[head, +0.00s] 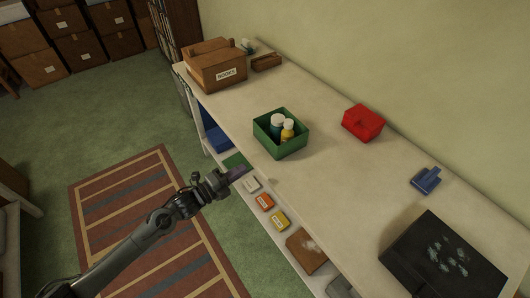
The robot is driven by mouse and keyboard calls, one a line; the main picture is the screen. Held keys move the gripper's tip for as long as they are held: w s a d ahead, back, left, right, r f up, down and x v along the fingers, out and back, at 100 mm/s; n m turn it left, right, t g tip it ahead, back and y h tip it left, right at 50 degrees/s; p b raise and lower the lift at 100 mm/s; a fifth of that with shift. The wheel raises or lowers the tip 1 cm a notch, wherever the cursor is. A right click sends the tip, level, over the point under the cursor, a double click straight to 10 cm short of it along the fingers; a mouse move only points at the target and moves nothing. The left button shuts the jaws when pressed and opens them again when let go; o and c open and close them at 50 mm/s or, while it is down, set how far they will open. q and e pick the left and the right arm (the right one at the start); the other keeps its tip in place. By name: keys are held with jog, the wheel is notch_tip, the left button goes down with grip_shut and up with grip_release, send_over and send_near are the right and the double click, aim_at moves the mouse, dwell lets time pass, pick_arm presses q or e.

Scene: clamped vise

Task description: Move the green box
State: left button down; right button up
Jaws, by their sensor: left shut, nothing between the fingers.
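The green box (292,146) is an open-topped square box standing on the long pale bench (270,187). My right gripper does not show.
On the bench, a brown box (216,75) stands at the far left, a red box (363,122) near the wall, a blue vise-like object (426,180) to the right and a black case (440,262) at the front right. A lower shelf holds small items.

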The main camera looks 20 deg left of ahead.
aim_at(276, 148)
pick_arm(q)
jog(key=x, duration=1.2)
jog(key=shift+p, duration=0.3)
jog(key=shift+w+d, duration=0.2)
jog(key=shift+w, duration=0.2)
